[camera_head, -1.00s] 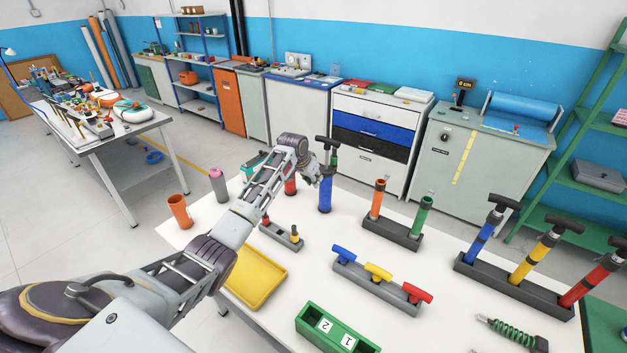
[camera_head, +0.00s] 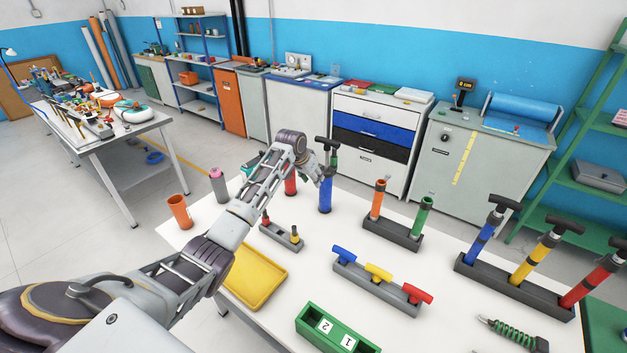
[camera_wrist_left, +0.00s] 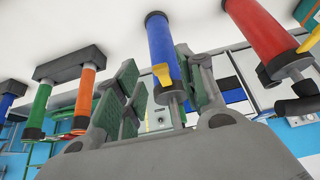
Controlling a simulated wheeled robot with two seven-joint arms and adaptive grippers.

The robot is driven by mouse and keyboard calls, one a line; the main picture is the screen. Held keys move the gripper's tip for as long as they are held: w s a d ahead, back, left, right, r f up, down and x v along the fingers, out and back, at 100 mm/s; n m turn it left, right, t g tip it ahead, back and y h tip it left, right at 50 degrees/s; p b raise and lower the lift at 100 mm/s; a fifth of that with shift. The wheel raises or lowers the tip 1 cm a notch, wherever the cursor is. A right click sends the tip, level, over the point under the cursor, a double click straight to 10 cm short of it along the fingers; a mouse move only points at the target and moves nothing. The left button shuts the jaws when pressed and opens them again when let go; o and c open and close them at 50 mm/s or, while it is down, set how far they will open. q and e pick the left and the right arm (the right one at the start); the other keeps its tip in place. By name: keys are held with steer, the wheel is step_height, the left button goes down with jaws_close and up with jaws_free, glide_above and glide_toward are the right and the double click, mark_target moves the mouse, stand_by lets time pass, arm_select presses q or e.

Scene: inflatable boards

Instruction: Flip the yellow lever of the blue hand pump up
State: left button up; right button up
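The blue hand pump (camera_head: 325,195) stands upright at the table's far edge, with a black T-handle on top. It also shows in the left wrist view (camera_wrist_left: 162,42), where the picture is upside down. Its yellow lever (camera_wrist_left: 162,75) is beside the grey rod end of the blue body; its exact angle is hard to tell. My left gripper (camera_wrist_left: 160,95) is open, with one green-padded finger on each side of the pump's rod and lever in that view. Contact cannot be told. In the head view my left gripper (camera_head: 319,172) is beside the pump's upper part. My right gripper is out of view.
A red pump (camera_head: 290,184) stands close to the left of the blue one, partly behind my arm. An orange and green pair in a dark stand (camera_head: 390,235) is to the right. A yellow tray (camera_head: 256,278) and a lever block (camera_head: 375,285) lie nearer.

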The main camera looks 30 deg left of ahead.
arm_select(q)
steer(key=v, duration=1)
steer(key=shift+s, duration=0.1)
stand_by(0.6)
